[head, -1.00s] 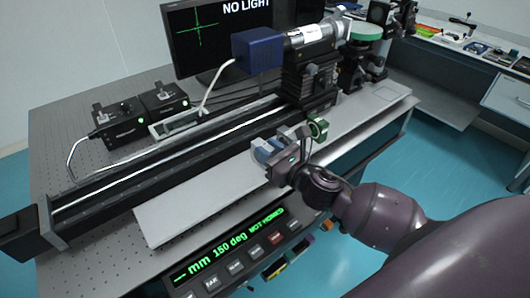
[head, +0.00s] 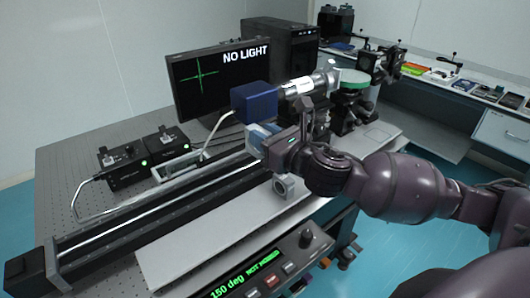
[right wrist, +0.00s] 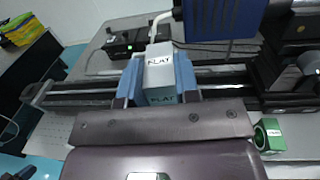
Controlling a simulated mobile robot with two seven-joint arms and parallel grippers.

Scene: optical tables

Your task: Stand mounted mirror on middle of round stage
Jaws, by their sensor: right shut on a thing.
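My right gripper (head: 262,140) is shut on a mirror block; its blue fingers (right wrist: 185,78) clasp both sides. The mounted mirror (right wrist: 159,72) is a pale block marked FLAT on its top and on its teal near face. It is held above the rail, and in the head view it is mostly hidden by the fingers. The round stage (head: 354,78) is a green-rimmed disc on a black post, at right behind the gripper and apart from it. Its top looks bare. My left gripper is not in view.
A blue box (head: 255,101) with a metal tube stands close behind the gripper. A long black rail (head: 150,208) runs below. A small grey mount (head: 288,186) stands on the pale plate (head: 205,240). A green piece (right wrist: 268,135) shows at right in the wrist view. The monitor reads NO LIGHT.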

